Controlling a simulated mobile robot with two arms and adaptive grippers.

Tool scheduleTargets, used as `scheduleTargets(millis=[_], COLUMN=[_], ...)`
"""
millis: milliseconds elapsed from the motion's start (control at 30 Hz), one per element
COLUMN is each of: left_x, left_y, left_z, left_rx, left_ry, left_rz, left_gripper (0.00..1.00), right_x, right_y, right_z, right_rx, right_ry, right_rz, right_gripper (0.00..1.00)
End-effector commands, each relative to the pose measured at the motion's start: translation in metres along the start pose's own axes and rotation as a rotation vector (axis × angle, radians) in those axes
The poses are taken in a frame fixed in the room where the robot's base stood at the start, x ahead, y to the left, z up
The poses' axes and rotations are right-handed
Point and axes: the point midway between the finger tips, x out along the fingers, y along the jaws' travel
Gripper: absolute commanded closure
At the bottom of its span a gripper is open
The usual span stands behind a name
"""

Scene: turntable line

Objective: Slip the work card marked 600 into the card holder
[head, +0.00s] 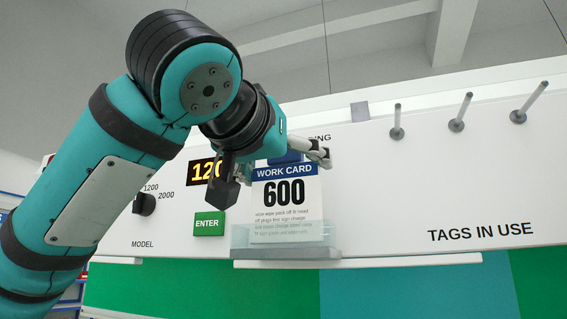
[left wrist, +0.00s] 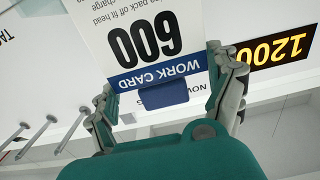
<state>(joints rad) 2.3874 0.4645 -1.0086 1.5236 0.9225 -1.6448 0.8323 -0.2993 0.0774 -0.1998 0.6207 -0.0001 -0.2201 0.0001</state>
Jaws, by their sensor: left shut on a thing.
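The white work card (head: 287,200) has a blue heading strip and a large 600. It stands nearly upright against the white panel, and its lower lines show through the clear front of the card holder (head: 240,242). My left gripper (left wrist: 160,84) is shut on the card near its headed end, one finger at each side edge, with the blue tab (left wrist: 164,95) between the fingers. In the head view my left arm reaches in from the left and its wrist hides part of the panel above the card. The card's bottom edge against the holder floor is hard to tell.
The panel has a display (head: 205,171), a green ENTER button (head: 209,224) and a black model knob (head: 144,204) left of the card. Several metal pegs (head: 457,124) stick out at the upper right, above TAGS IN USE. The panel right of the holder is clear.

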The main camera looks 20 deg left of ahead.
Motion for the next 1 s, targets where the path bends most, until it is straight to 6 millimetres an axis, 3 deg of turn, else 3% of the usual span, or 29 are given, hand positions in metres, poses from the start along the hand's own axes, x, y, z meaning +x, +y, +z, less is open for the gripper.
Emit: scheduleTargets(millis=[433, 467, 533, 833, 1000], left_x=[0.0, 0.0, 0.0, -0.002, -0.02], left_y=[0.0, 0.0, 0.0, 0.0, 0.001], left_z=[0.004, 0.004, 0.004, 0.004, 0.003], left_rx=[0.0, 0.0, 0.0, 0.001, 0.001], left_ry=[0.001, 0.001, 0.0, 0.0, 0.002], left_rz=[0.0, 0.0, 0.0, 0.0, 0.002], left_gripper=[0.46, 0.08, 0.0, 0.0, 0.0], right_x=[0.004, 0.004, 0.004, 0.004, 0.004], right_y=[0.0, 0.0, 0.0, 0.006, 0.004], right_z=[0.001, 0.001, 0.001, 0.004, 0.003], right_rx=[-0.001, -0.001, -0.001, -0.003, -0.002], right_ry=[-0.002, -0.002, -0.002, -0.005, -0.003], right_rz=[0.0, 0.0, 0.0, 0.006, 0.004], right_gripper=[0.53, 0.53, 0.53, 0.53, 0.53])
